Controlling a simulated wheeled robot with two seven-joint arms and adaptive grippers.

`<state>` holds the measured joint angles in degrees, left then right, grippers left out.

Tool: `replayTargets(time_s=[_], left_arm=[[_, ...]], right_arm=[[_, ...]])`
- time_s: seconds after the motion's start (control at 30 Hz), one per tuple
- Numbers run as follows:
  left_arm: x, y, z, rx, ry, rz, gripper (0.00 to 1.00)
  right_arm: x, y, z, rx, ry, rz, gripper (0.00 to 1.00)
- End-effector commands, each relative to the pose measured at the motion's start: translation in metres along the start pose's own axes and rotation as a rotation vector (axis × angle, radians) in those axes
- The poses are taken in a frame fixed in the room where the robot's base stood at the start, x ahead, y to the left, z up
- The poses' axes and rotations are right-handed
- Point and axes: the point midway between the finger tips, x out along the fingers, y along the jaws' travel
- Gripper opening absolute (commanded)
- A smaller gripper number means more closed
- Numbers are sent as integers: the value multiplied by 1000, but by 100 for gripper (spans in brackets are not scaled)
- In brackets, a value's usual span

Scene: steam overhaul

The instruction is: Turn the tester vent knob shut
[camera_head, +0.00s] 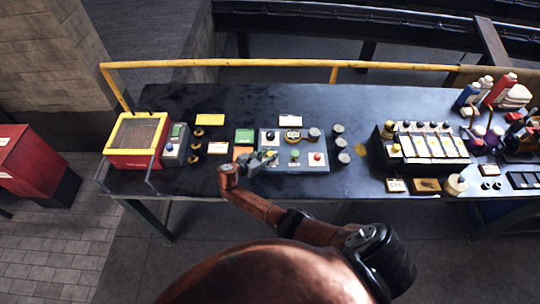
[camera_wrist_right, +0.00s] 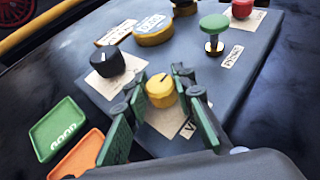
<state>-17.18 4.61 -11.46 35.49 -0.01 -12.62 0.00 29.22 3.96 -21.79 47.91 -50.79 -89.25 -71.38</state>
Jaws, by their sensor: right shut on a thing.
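The tester (camera_head: 318,168) is a grey-blue box on the dark table, also seen in the right wrist view (camera_wrist_right: 190,62). Its yellow vent knob (camera_wrist_right: 161,92) has a dark pointer line on top and sits on a pale label, partly covered, with a "V" showing. My right gripper (camera_wrist_right: 157,88) has its green-padded fingers on either side of the knob and is shut on it. In the head view, the right gripper (camera_head: 266,158) is over the tester's left front corner and mostly hides the knob. My left gripper is not in view.
On the tester are a black knob (camera_wrist_right: 110,63), a yellow-rimmed gauge (camera_wrist_right: 153,29), a green button (camera_wrist_right: 214,27) and a red button (camera_wrist_right: 242,8). Green (camera_wrist_right: 58,128) and orange (camera_wrist_right: 78,155) trays lie beside it. A red-yellow box (camera_head: 137,135) stands at the left.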

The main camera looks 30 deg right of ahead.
Motion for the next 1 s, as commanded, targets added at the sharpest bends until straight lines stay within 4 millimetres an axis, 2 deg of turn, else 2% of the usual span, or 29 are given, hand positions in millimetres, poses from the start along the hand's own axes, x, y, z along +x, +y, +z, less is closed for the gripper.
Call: replayTargets(time_s=[0.6,0.63,0.87,1.0], left_arm=[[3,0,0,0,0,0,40],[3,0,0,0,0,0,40],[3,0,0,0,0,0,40],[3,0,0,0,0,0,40]], right_arm=[[1,0,1,17,0,-38,0],[1,0,1,17,0,-38,25],[1,0,0,16,0,-37,40],[1,0,0,16,0,-37,41]])
